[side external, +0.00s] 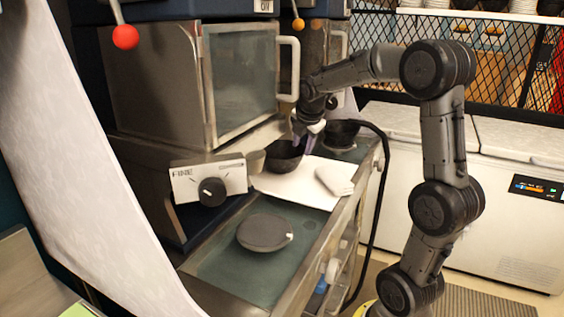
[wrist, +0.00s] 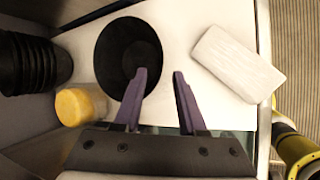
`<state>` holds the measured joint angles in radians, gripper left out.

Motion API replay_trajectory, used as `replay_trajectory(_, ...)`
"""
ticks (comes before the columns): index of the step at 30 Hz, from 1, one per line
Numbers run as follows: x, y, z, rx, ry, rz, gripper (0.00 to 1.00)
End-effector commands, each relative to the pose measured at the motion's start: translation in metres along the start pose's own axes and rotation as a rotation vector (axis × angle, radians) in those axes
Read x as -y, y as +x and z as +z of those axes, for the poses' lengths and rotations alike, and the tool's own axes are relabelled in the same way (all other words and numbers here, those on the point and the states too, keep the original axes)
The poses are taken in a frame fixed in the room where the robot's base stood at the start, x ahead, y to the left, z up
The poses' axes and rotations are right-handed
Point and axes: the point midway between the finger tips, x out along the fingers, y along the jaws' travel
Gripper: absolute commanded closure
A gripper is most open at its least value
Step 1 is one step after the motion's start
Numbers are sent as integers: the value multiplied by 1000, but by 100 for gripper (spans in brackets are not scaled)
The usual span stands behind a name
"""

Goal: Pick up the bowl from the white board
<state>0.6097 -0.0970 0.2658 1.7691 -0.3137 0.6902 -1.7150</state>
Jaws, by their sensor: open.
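A black bowl (side external: 283,157) sits on the white board (side external: 270,184) in the side external view. In the wrist view the bowl (wrist: 122,52) is a dark round opening on the white board (wrist: 185,22). My gripper (wrist: 164,72) is open, with two purple fingers. The left finger overlaps the bowl's right edge in the picture and the right finger is over bare board. I cannot tell if either finger touches the bowl. In the side external view my gripper (side external: 304,142) is just above and right of the bowl, partly hidden by my wrist.
A folded white cloth (wrist: 237,64) lies right of the bowl. Another black bowl (side external: 341,132) stands behind. A dark round lid-like disc (side external: 265,232) lies on the front counter. A cabinet with a glass door (side external: 240,80) stands left.

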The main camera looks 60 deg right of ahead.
Motion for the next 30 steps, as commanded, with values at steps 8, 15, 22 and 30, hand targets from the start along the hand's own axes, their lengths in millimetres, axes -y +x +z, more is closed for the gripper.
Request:
replay_trajectory(8,1,24,-1,-2,1,-4,59)
replay_trajectory(15,1,59,0,-1,2,-2,59)
replay_trajectory(22,0,68,0,-1,2,1,59)
replay_trajectory(30,0,67,0,-1,2,1,85)
